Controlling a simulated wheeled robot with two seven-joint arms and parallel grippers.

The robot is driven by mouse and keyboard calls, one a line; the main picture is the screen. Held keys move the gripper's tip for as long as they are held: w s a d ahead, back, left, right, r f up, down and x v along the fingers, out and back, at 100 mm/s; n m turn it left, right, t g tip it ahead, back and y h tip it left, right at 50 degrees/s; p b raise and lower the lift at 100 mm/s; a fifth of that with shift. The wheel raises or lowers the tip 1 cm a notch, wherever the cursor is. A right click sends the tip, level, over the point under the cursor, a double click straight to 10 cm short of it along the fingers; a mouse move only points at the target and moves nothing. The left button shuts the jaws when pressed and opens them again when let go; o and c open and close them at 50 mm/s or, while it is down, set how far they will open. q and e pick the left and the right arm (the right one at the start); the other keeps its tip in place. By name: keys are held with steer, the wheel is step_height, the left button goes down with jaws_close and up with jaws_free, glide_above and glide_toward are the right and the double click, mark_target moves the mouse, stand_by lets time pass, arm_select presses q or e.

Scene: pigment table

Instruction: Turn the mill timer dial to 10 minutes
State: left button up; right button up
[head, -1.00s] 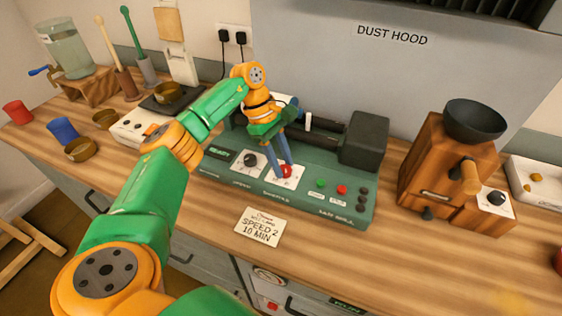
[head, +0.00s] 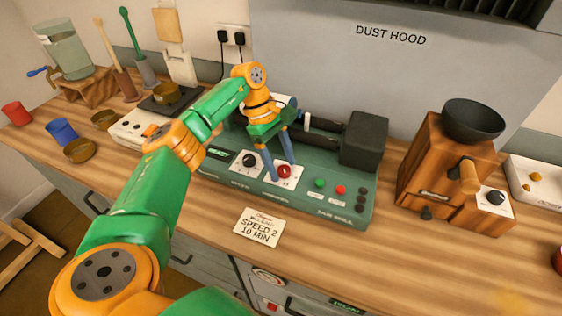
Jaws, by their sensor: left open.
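The mill's control box (head: 333,208) is dark green and stands on the wooden counter. A red dial (head: 285,171) sits on a white plate on its front; its pointer and scale are too small to read. A black dial (head: 249,160) is just left of it. My left gripper (head: 282,170) points down at the red dial with its blue fingers spread, one tip left of the dial and the other close behind it. Whether a finger touches the dial I cannot tell. A card (head: 258,228) in front reads "SPEED 2 10 MIN". My right gripper is not in view.
Green (head: 320,183) and red (head: 341,190) buttons lie right of the dials. The black mill motor (head: 364,138) stands behind them. A wooden grinder (head: 436,165) with a dark bowl is at the right. Cups and a scale (head: 135,130) are at the left. The front counter is mostly clear.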

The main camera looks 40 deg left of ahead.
arm_select(q)
steer(key=shift+a+r, duration=0.15)
steer(key=shift+r, duration=0.1)
steer(key=v, duration=0.6)
steer(key=shift+r, duration=0.2)
steer(key=shift+a, duration=0.15)
